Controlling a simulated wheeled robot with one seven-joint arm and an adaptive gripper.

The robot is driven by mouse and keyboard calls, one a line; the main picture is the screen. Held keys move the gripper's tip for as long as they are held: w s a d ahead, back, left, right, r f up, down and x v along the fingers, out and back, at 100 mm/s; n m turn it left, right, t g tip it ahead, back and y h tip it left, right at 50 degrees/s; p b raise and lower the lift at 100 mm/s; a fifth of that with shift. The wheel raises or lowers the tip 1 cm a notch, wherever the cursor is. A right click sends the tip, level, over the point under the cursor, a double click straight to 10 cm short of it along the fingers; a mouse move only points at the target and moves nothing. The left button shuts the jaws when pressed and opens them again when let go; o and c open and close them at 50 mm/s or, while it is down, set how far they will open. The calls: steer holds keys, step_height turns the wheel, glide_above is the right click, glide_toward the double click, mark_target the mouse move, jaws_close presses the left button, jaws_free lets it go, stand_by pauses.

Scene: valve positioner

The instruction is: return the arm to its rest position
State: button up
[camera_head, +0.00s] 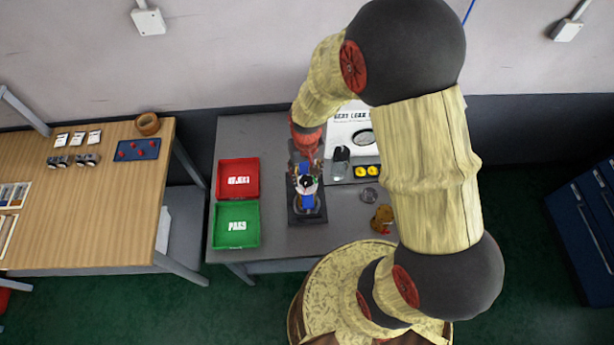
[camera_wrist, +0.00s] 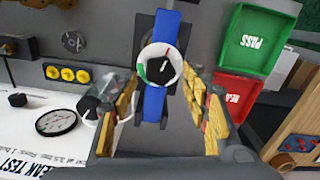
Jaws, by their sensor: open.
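My arm reaches over the grey bench, with my gripper (camera_head: 305,162) above the back of the dark fixture (camera_head: 308,216). In the wrist view my gripper (camera_wrist: 160,86) is open, its two yellow-padded fingers apart with nothing held between them. A blue device with a round white dial (camera_head: 307,185) stands in the fixture. In the wrist view this device (camera_wrist: 154,103) shows ahead of and between the fingers, with a gap on both sides. Its dial has a green sector and a red pointer. My wrist partly hides the fixture's back in the head view.
A red reject tray (camera_head: 238,178) and a green pass tray (camera_head: 237,224) lie left of the fixture. A wooden table (camera_head: 100,210) is farther left, blue cabinets (camera_head: 590,215) far right.

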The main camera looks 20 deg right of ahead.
steer(key=shift+r, duration=0.6)
steer(key=shift+g, duration=0.7)
steer(key=s, duration=0.4)
steer(key=shift+s+r, duration=0.1)
steer(key=shift+r, duration=0.05)
steer(key=s+r+n+t+b, duration=0.1)
steer(key=s+r+t+b, duration=0.6)
steer(key=r+b, duration=0.6)
steer(key=s+b, duration=0.2)
steer(key=b, duration=0.3)
steer(key=shift+s+r, duration=0.15)
steer(key=shift+s, duration=0.25)
